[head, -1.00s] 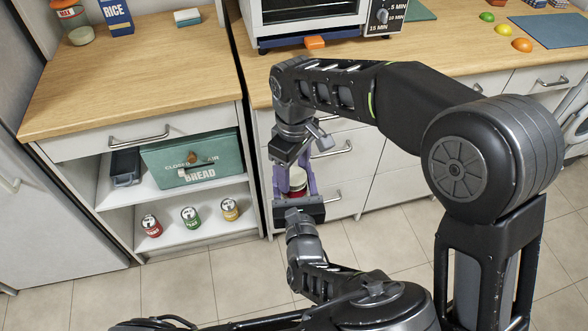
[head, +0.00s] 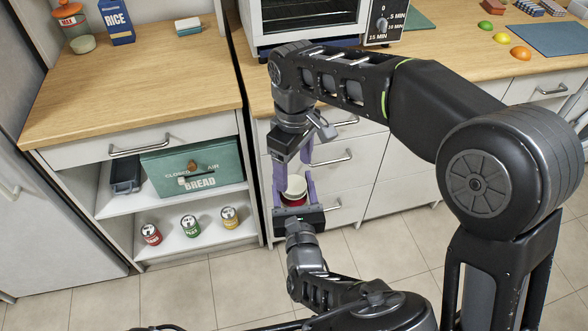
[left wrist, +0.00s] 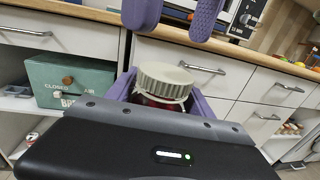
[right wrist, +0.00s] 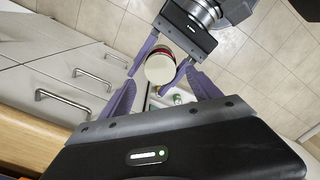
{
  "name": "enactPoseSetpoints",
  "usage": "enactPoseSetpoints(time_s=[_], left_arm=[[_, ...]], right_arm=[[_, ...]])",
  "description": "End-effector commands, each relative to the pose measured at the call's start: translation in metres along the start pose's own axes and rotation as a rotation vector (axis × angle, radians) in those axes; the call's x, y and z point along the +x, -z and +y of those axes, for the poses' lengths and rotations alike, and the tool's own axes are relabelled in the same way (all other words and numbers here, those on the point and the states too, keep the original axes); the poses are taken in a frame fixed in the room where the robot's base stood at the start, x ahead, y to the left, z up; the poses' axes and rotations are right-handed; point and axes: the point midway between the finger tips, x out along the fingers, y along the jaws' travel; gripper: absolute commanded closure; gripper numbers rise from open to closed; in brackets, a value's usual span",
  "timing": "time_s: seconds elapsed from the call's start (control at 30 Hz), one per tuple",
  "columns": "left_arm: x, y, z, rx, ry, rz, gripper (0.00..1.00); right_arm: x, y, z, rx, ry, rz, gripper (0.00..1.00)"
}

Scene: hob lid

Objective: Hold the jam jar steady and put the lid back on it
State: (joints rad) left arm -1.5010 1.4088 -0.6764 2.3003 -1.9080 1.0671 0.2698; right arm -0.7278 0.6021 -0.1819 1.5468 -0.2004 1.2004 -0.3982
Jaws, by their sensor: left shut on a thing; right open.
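The red jam jar (head: 292,201) is upright between the purple fingers of my left gripper (head: 295,184), which is shut on it in front of the drawers. The cream ribbed lid (left wrist: 165,80) sits on top of the jar in the left wrist view, with the red jar body (left wrist: 158,103) below it. I cannot tell whether it is tight. My right gripper (head: 293,160) is open just above the jar. In the right wrist view the lid (right wrist: 160,69) shows from above, beyond its spread, empty fingers. The lower jar is hidden by my left gripper.
Drawers with bar handles (head: 330,160) stand close behind the grippers. The worktop (head: 440,60) carries a toaster oven (head: 300,15). On the left, an open shelf holds a green bread box (head: 195,165) and several small cans (head: 190,226). The tiled floor is clear.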

Motion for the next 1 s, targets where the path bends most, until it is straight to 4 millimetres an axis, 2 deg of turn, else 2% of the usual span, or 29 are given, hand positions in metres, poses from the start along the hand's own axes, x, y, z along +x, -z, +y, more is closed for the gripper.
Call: enactPoseSetpoints(time_s=[0.27, 0.63, 1.0], left_arm=[[0.000, -0.001, 0.000, -0.001, 0.000, -0.002, 1.00], [0.000, -0.001, 0.000, -0.001, 0.000, -0.002, 1.00], [0.000, -0.001, 0.000, -0.001, 0.000, -0.002, 1.00]], right_arm=[[-0.004, 0.000, 0.000, -0.042, 0.000, 0.001, 0.31], [-0.034, 0.001, 0.000, -0.432, -0.001, 0.001, 0.31], [-0.034, 0.000, 0.000, -0.458, 0.000, 0.000, 0.31]])
